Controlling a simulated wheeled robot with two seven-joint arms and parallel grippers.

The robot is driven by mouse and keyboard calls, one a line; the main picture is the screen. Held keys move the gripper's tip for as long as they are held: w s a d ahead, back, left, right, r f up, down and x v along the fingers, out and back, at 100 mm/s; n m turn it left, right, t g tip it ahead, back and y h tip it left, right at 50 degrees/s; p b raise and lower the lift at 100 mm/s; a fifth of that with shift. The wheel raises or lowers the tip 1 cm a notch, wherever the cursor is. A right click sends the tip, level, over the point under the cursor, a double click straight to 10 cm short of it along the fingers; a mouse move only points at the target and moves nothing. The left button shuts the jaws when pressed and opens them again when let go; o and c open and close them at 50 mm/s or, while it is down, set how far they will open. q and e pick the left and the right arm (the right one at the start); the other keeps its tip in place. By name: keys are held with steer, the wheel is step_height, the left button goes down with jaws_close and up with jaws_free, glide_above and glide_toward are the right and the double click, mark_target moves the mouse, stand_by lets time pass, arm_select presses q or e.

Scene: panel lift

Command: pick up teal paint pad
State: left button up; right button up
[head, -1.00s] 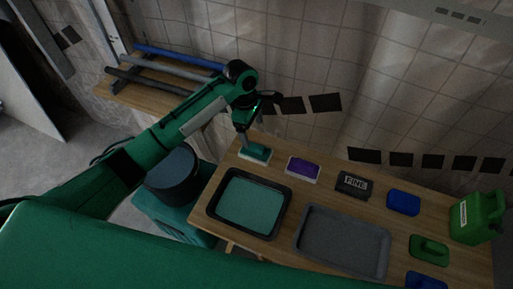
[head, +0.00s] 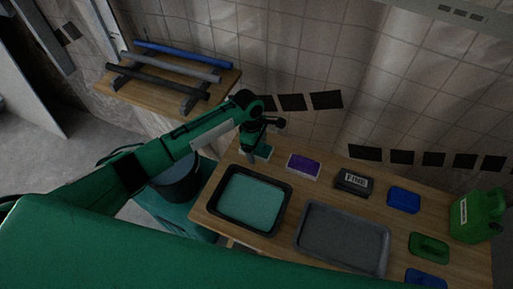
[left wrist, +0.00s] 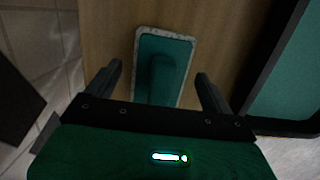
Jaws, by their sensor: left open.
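The teal paint pad (left wrist: 163,66) has a pale border and a raised teal handle. It lies on the wooden table (left wrist: 105,30), and in the head view it shows partly behind my gripper (head: 264,152). My left gripper (left wrist: 159,80) is open. Its two fingers stand on either side of the pad's handle in the left wrist view, with nothing held. In the head view the left gripper (head: 250,145) is over the pad at the table's back left. I cannot tell whether the fingertips touch the pad. My right gripper is not in view.
A black tray with teal paint (head: 219,222) is just in front of the pad. A purple pad (head: 303,166) is to its right. A grey tray (head: 343,238), a "FINE" block (head: 353,182), blue and green pads and a green jug (head: 478,216) stand further right. The tiled wall is behind.

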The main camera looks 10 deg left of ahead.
arm_select(q)
steer(key=c, duration=1.1)
step_height(320, 180, up, 20)
steer(key=shift+r, duration=0.1)
steer(key=shift+o, duration=0.5)
